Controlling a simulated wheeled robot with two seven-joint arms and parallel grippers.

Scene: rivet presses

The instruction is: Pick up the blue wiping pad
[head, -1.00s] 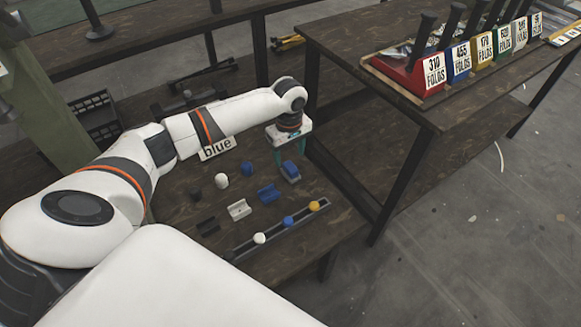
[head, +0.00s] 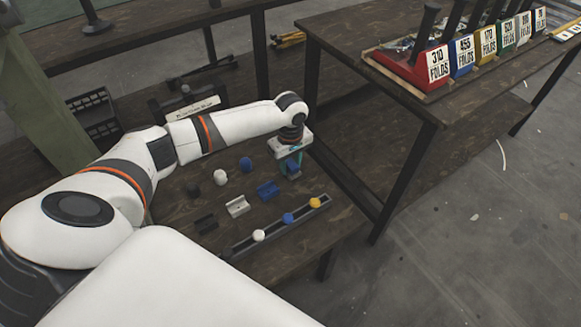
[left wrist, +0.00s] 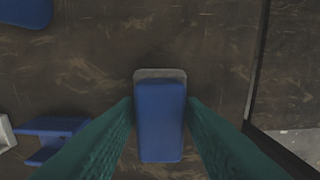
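The blue wiping pad (left wrist: 160,120) is a rounded blue block with a grey strip showing at its far end. In the left wrist view it lies between the two teal fingers of my left gripper (left wrist: 160,104), whose tips are close against both its sides. I cannot tell whether they press on it. In the head view my left gripper (head: 291,164) points down over the pad (head: 293,169), at the right side of the dark wooden table; its fingers partly hide the pad. My right gripper is not in view.
A rail (head: 280,229) with white, blue and yellow balls lies in front. A second table (head: 345,30) with labelled bins stands at right.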

